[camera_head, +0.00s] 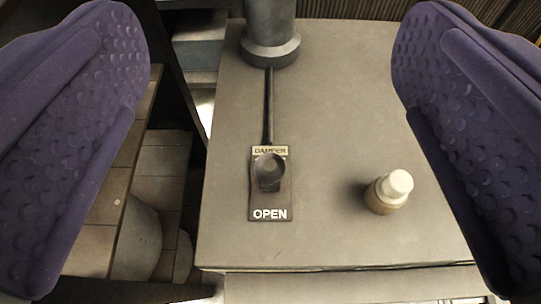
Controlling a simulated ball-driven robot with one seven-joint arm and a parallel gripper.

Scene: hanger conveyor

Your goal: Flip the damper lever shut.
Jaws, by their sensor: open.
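The damper lever (268,171) is a dark knob on a dark plate (270,199) fixed to the top of a grey cabinet. The plate carries a "DAMPER" label (270,150) at its far end and the word "OPEN" at its near end. My gripper (270,160) is wide open. Its two purple, dimpled fingers stand at the left and right edges of the view, with the lever between them in the picture. Neither finger appears to touch the lever.
A grey pipe (270,30) rises from the cabinet top (335,120) behind the plate, and a thin dark rod or conduit runs between them. A white-capped knob (394,187) stands to the right. A tiled floor (162,185) shows at the left.

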